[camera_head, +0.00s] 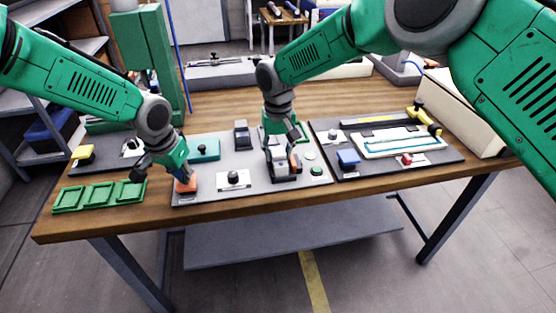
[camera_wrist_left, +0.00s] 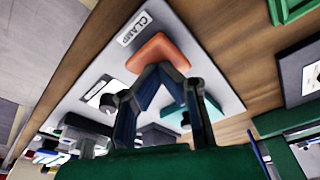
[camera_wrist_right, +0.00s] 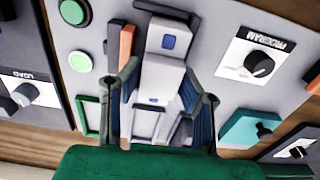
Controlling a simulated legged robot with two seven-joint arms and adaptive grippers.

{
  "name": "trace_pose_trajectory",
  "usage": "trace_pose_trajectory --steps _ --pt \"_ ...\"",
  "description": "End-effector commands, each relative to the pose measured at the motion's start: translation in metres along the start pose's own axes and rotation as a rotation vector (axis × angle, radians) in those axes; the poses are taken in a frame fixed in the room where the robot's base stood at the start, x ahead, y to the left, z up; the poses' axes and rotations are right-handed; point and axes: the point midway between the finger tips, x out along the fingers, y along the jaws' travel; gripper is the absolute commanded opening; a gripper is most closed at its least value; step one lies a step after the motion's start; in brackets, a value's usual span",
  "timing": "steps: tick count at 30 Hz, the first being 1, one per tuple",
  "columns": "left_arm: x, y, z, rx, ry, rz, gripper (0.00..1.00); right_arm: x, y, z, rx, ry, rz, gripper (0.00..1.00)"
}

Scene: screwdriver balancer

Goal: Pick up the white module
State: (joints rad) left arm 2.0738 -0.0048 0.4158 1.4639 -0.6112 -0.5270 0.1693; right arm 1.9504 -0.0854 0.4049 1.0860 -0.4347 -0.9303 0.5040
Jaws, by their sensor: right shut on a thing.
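The white module (camera_wrist_right: 163,75), a pale block with a blue square on top, is between the fingers of my right gripper (camera_wrist_right: 165,105) in the right wrist view. In the head view my right gripper (camera_head: 283,155) reaches down over the white module (camera_head: 281,169) at the middle of the grey panel, shut on it. Whether the module is clear of its dark seat cannot be told. My left gripper (camera_wrist_left: 165,75) is shut and empty, its fingertips together at the orange pad (camera_wrist_left: 158,52) beside the CLAMP label. Contact with the pad is unclear.
A black knob (camera_wrist_right: 259,64) on a PROGRAM plate and green buttons (camera_wrist_right: 74,11) flank the module. A teal block (camera_head: 204,149) stands behind the orange pad. Green trays (camera_head: 98,195) lie at the left, and a second panel (camera_head: 440,158) with a yellow-handled fixture at the right.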

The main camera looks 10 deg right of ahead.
Motion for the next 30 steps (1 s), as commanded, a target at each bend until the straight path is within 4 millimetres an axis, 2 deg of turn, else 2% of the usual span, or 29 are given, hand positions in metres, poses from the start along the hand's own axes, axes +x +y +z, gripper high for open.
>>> trace_pose_trajectory --steps 4,7,18,24,30 --pt "0.001 0.000 0.001 0.000 -0.003 0.001 0.00 -0.002 0.000 0.000 0.000 0.001 0.000 0.00" --pt "0.001 0.000 0.001 0.000 -0.003 0.001 0.00 -0.010 0.000 -0.001 0.000 0.002 0.000 0.00" --pt "0.001 0.000 0.001 0.000 -0.003 0.001 0.00 -0.080 0.000 -0.001 -0.001 0.003 0.001 0.00" --pt "0.001 0.000 0.001 0.000 -0.003 0.001 0.00 -0.102 0.000 -0.001 0.000 0.002 0.000 0.00" --pt "0.001 0.000 0.001 0.000 -0.003 0.001 0.00 -0.115 0.000 0.000 0.000 0.001 0.000 0.00"
